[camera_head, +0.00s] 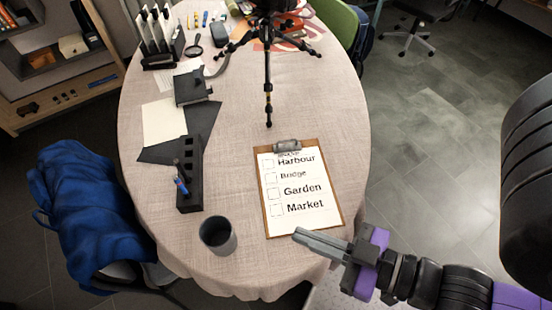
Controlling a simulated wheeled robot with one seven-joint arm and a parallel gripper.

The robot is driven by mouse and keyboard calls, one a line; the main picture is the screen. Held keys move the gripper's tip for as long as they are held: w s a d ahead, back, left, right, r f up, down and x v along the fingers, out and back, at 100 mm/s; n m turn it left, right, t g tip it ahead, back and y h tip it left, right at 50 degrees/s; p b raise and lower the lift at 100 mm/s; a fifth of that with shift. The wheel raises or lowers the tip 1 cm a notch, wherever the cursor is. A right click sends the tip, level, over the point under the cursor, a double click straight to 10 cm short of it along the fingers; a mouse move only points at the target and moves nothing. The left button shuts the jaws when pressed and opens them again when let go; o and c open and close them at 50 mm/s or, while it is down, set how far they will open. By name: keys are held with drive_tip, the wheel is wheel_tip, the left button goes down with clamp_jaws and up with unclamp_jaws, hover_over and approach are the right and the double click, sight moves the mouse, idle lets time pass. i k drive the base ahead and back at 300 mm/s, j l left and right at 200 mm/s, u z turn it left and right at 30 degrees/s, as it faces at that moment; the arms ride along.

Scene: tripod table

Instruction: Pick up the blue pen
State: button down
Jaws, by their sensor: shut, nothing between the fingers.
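A blue pen (181,185) shows as a small blue piece at the black desk organiser (190,200) on the left of the table. Dark items beside it partly hide it, and I cannot tell how it sits there. Another slim blue item (205,18), perhaps a pen or marker, lies at the far end of the table. My gripper (298,236) is shut and empty. It is over the near right part of the table, by the lower edge of the clipboard, well to the right of the organiser.
A clipboard (337,226) with a printed list lies in front of my gripper. A grey cup (218,237) stands between my gripper and the organiser's near end. A black tripod (267,90) stands farther back. The table (235,130) is bare around its middle.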

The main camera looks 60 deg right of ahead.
sight(178, 184)
drive_tip(key=k+j, duration=0.1)
drive_tip(key=j, duration=0.4)
drive_tip(key=k+j+u, duration=0.1)
drive_tip(key=j, duration=0.85)
drive_tip(key=k+u, duration=0.05)
